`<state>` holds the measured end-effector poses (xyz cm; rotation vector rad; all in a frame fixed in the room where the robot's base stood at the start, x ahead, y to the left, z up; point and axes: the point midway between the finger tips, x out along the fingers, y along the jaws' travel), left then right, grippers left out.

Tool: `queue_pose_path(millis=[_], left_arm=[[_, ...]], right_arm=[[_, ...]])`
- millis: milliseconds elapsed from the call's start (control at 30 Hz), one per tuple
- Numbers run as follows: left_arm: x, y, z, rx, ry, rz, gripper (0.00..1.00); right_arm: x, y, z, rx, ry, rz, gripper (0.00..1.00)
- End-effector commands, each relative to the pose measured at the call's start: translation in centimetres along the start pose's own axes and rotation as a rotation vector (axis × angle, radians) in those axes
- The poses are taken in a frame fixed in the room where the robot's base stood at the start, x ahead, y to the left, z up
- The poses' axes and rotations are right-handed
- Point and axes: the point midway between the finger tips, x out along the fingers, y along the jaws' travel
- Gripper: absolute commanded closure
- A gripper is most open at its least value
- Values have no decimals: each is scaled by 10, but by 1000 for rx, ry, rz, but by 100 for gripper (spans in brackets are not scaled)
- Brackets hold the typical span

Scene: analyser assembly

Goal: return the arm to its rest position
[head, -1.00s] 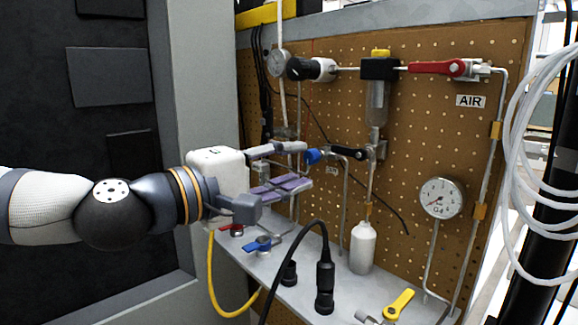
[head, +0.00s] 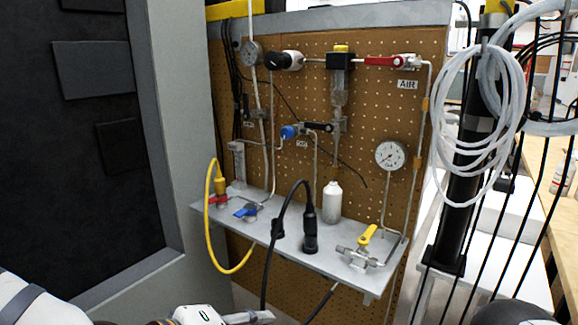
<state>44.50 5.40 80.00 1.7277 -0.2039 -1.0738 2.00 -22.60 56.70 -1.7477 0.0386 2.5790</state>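My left arm comes in low at the bottom left. My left gripper (head: 262,316) is at the bottom edge, below and in front of the panel's shelf, and touches nothing that I can see. Only its white body and the upper part of its fingers show; the rest is cut off by the frame, so its opening is hidden. A dark rounded part at the bottom right corner looks like part of my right arm. My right gripper is not in view.
A brown pegboard (head: 385,110) carries pipes, valves and a gauge (head: 390,155). Its grey shelf (head: 285,250) holds a white bottle (head: 332,202), black connectors and a looping yellow cable (head: 208,215). Coiled white tubing (head: 437,120) hangs at right. A grey-framed dark cabinet stands left.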

Motion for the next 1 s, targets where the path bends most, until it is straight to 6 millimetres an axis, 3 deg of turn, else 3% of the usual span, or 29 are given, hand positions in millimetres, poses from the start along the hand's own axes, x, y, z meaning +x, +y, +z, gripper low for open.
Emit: queue_pose_path(millis=[100,167,200,300,400,500,600,1000], left_arm=[[-8,-96,57,80,-109,-245,67],[-23,-147,84,130,-172,-371,67],[-38,-180,101,166,-215,-455,67],[-89,-252,138,272,-333,-653,67],[-146,-305,161,380,-444,-818,67],[-190,-335,171,468,-528,-928,67],[-214,-350,174,516,-574,-983,67],[-218,-354,175,521,-588,-995,67]], right_arm=[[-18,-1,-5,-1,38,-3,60],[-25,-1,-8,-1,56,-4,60],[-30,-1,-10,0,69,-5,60],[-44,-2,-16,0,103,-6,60],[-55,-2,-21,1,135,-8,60],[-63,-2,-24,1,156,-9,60],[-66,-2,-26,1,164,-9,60],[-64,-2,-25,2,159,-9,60]])
